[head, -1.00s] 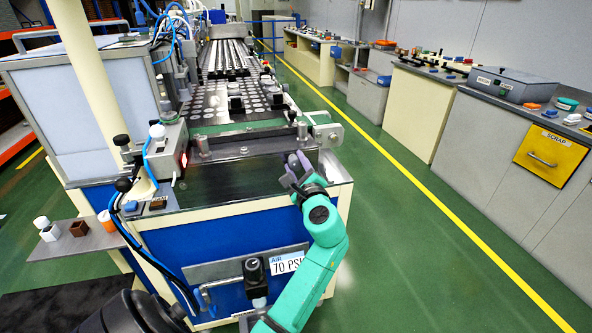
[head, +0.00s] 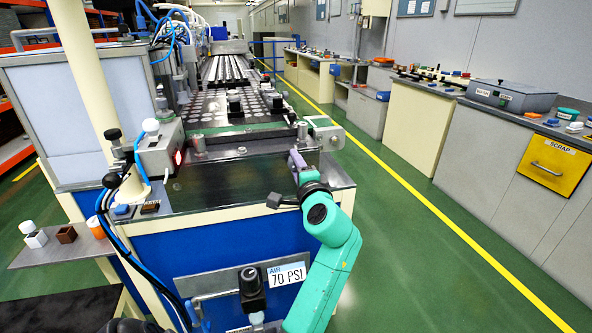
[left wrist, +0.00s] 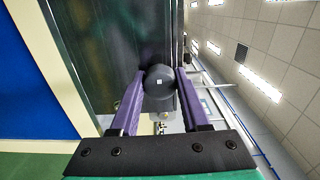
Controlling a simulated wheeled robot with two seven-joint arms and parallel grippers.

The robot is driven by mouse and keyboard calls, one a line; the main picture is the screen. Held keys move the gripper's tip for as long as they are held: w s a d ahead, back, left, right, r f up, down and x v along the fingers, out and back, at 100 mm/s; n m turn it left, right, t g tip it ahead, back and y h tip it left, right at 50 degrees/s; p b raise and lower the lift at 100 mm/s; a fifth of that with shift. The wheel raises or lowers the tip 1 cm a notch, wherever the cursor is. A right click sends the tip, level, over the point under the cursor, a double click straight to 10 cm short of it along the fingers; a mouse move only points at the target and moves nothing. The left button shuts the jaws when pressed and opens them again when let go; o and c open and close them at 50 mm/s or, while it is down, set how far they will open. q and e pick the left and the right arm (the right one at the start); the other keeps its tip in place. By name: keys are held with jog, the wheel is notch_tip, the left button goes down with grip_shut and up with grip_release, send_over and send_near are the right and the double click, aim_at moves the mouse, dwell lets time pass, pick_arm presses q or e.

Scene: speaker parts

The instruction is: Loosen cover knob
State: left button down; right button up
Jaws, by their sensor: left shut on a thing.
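My left gripper (head: 296,160) reaches up to the right front corner of the machine, at the end of a teal arm. The gripper is shut on this knob. The knob sits at the edge of a dark, glossy cover panel (left wrist: 108,45), which shows as a dark see-through front in the head view (head: 225,185). The fingers hide the knob in the head view. My right gripper is not in view.
A small shelf (head: 75,250) with several small blocks juts out at the left. A valve with a black knob (head: 251,282) is on the blue front below, beside the 70 PSI label (head: 287,274). The green floor (head: 420,260) to the right is clear.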

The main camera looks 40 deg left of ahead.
pick_arm(q)
jog(key=shift+r, duration=0.15)
dwell(0.4)
jog(key=shift+c, duration=1.9)
grip_release()
jog(key=shift+w+a, duration=0.1)
jog(key=shift+f, duration=0.2)
